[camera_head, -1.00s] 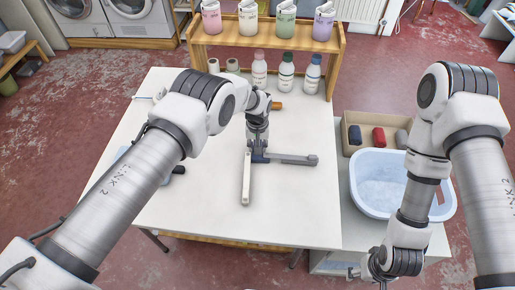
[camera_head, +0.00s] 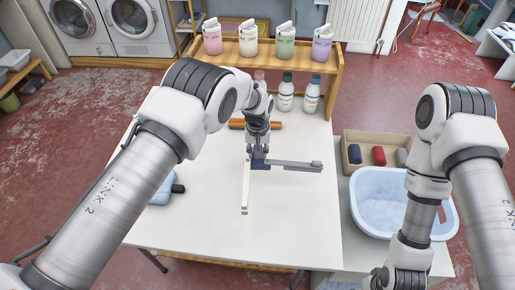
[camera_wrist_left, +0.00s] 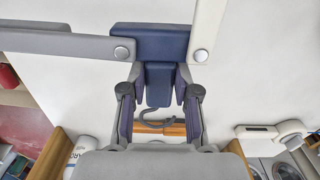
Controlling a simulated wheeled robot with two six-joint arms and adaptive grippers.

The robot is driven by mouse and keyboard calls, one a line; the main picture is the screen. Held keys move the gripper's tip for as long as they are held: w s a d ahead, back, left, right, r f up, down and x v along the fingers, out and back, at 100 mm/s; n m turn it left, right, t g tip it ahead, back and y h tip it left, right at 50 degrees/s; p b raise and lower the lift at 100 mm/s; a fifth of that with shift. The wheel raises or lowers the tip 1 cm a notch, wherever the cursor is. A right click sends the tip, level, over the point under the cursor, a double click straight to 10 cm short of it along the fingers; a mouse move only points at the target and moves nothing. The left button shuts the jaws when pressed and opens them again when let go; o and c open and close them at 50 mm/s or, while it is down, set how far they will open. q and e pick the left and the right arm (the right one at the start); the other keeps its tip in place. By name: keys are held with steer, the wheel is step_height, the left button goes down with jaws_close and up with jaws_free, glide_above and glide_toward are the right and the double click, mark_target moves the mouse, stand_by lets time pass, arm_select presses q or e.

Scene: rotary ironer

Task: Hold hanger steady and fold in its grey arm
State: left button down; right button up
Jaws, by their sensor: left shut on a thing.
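The hanger has a dark blue middle block (camera_head: 259,163), which also shows in the left wrist view (camera_wrist_left: 150,42). Its grey arm (camera_head: 295,165) sticks out to the right in the head view. Its white arm (camera_head: 246,190) points toward the table's front edge, roughly square to the grey one. My left gripper (camera_wrist_left: 158,92) is shut on the blue stem below the block, a finger on each side. A grey hook (camera_wrist_left: 160,123) shows between the fingers. My right arm hangs over the lower right; its fingers are out of the picture.
The white table (camera_head: 205,225) is clear around the hanger. An orange-brown roll (camera_head: 236,124) lies behind my left gripper. A wooden shelf (camera_head: 330,66) with bottles stands at the back. A pale blue basin (camera_head: 362,190) and a tan box (camera_head: 347,165) stand at the right.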

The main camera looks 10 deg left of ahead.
arm_select(q)
glide_above(257, 172)
steer(key=f, duration=0.4)
steer(key=shift+w+f, duration=0.2)
steer(key=shift+f, duration=0.05)
steer(key=shift+s+r, duration=0.1)
steer(key=shift+d, duration=0.1)
steer(key=shift+f, duration=1.3)
steer(key=shift+f, duration=0.15)
steer(key=c, duration=1.1)
jaws_free()
steer(key=shift+o, duration=0.2)
steer(key=shift+r, duration=0.3)
